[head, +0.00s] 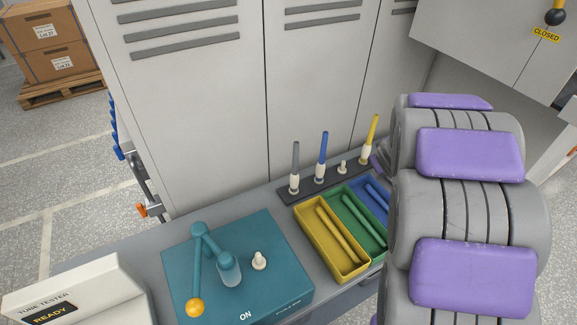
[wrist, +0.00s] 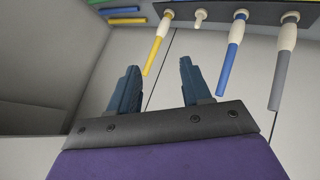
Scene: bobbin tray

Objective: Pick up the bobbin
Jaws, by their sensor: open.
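No single thing is marked as the bobbin; the slim coloured tubes are the likeliest match. On a dark rack (head: 328,185) stand a grey tube (head: 295,157), a blue tube (head: 322,147) and a yellow tube (head: 370,132), each upright in a white holder. One white holder (head: 343,167) between blue and yellow is bare. My gripper (wrist: 160,66) is open and empty in the wrist view. There the yellow tube (wrist: 156,55) appears just above and between the fingers, the blue tube (wrist: 228,70) and grey tube (wrist: 279,80) to the right. Contact is not visible.
Yellow (head: 309,227), green (head: 336,201) and blue (head: 363,186) trays hold lying tubes. A teal machine (head: 275,295) with a lever and white peg stands in front left, beside a tube tester (head: 75,290). Lockers (head: 190,100) rise close behind the rack. My arm covers the right side.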

